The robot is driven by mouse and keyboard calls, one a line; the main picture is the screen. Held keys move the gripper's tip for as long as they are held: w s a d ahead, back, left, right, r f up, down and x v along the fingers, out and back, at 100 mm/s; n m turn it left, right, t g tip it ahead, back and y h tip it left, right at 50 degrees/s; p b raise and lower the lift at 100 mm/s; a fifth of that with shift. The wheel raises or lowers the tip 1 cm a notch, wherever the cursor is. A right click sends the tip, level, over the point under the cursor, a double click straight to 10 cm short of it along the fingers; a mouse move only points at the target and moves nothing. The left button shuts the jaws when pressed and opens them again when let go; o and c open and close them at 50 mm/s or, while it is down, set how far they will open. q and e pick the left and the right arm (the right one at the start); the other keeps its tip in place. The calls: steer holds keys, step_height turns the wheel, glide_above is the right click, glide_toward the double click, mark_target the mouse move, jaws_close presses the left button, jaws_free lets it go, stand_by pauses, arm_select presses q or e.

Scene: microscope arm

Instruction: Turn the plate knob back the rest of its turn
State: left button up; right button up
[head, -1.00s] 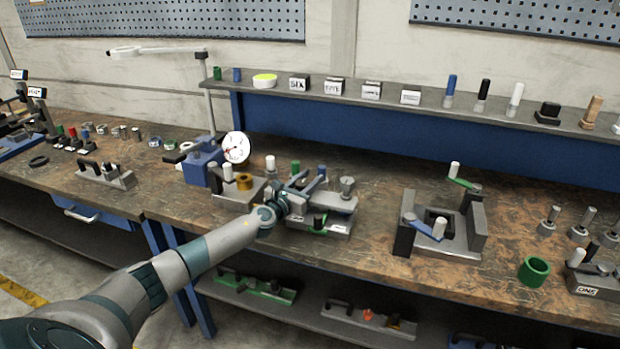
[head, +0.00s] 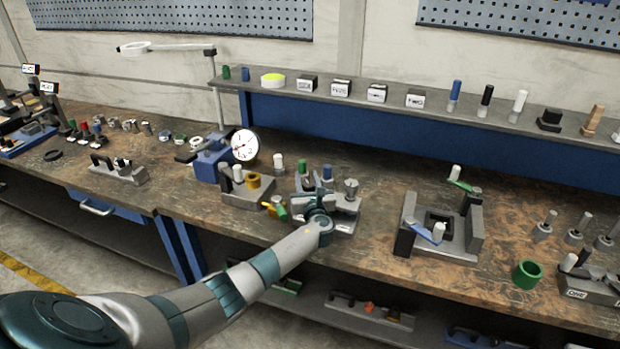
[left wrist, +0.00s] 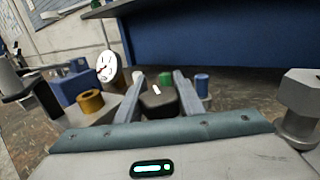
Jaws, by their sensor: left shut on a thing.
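In the left wrist view a dark knob (left wrist: 158,103) with a short white mark on top sits between the two fingers of my left gripper (left wrist: 160,88). The gripper is shut on it. In the head view my left gripper (head: 312,187) is over the grey fixture (head: 345,206) near the bench's front edge. My wrist and fingers hide the knob and most of the fixture's front there. My right gripper is not in view.
Left of the fixture stand a grey block with a brass ring (head: 253,181) and a blue stand with a white dial (head: 244,145). A hex-headed post (head: 351,187) is close on the right. A U-shaped fixture (head: 470,240) stands farther right, with bare bench between.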

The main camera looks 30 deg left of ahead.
arm_select(q)
steer(key=n+g+y, duration=0.1)
steer(key=n+g+y+b, duration=0.1)
steer(key=s+n+g+y+b, duration=0.1)
steer(key=g, duration=0.1)
steer(key=shift+a+f, duration=0.25)
steer(key=shift+f, duration=0.1)
steer(key=shift+s+n+y, duration=0.1)
steer(key=shift+n+y, duration=0.2)
steer(key=o, duration=1.1)
steer(key=shift+c, duration=0.2)
steer(key=shift+a+r, duration=0.1)
steer(key=shift+r, duration=0.15)
